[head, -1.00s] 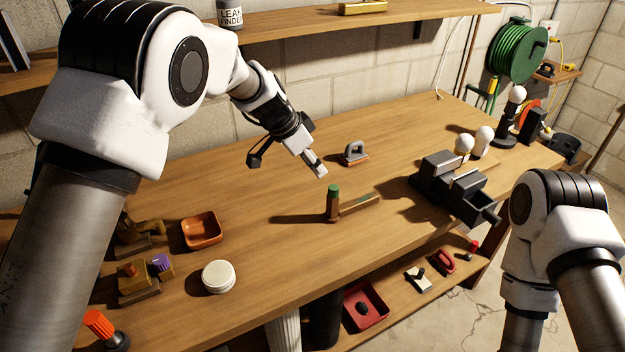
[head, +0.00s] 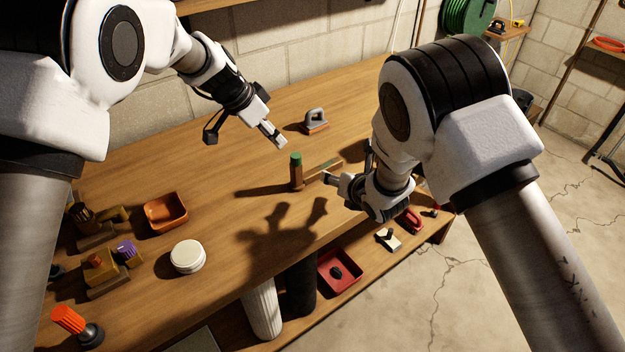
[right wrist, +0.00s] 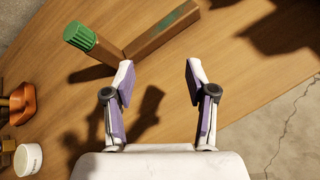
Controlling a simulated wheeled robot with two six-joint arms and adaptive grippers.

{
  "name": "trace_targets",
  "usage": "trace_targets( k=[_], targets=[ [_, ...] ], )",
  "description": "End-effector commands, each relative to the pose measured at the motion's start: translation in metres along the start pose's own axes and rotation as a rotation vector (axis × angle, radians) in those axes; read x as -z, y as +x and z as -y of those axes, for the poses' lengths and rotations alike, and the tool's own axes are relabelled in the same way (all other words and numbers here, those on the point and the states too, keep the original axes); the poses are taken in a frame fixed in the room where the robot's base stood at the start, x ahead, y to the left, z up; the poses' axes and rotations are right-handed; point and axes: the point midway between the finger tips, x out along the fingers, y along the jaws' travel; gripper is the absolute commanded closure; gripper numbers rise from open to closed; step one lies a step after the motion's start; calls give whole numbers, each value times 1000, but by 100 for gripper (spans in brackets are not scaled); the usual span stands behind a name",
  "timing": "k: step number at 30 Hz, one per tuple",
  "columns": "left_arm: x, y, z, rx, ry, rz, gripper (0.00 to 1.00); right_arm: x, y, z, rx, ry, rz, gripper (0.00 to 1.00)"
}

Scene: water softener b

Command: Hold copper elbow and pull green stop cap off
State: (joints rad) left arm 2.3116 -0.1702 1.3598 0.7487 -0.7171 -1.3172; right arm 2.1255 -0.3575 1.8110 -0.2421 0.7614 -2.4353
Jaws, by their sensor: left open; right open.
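The copper elbow (head: 297,180) stands on the wooden bench with one leg upright and the other lying toward the right. The green stop cap (head: 296,159) sits on top of its upright leg. In the right wrist view the elbow (right wrist: 160,33) and the cap (right wrist: 80,36) lie ahead of the fingers. My left gripper (head: 279,140) is above and behind the cap, open and apart from it. My right gripper (right wrist: 159,75) is open and empty, short of the elbow; in the head view it (head: 335,178) is just right of the elbow, near the lying leg.
A grey-handled sander-like block (head: 315,122) stands behind the elbow. An orange tray (head: 166,212) and a white round tin (head: 187,256) are at left, with several valve fittings (head: 105,265). A red tray (head: 340,270) is on the lower shelf. Bench around the elbow is clear.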

Motion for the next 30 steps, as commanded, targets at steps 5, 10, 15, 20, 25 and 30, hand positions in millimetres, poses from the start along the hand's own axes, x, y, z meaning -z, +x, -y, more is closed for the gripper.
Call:
trace_targets(
  k=[5, 10, 15, 20, 25, 30],
  targets=[
    [0, 0, 0, 0, 0, 0, 58, 11, 11, -51, -203, -425, 87, 44],
    [0, 0, 0, 0, 0, 0, 58, 14, 19, -65, -250, -526, 120, 44],
    [0, 0, 0, 0, 0, 0, 58, 13, 47, -72, -249, -524, 119, 44],
    [0, 0, 0, 0, 0, 0, 58, 12, 74, -79, -248, -522, 118, 44],
    [0, 0, 0, 0, 0, 0, 58, 11, 86, -82, -246, -521, 117, 44],
    [0, 0, 0, 0, 0, 0, 58, 10, 87, -82, -245, -521, 116, 44]
  ],
)
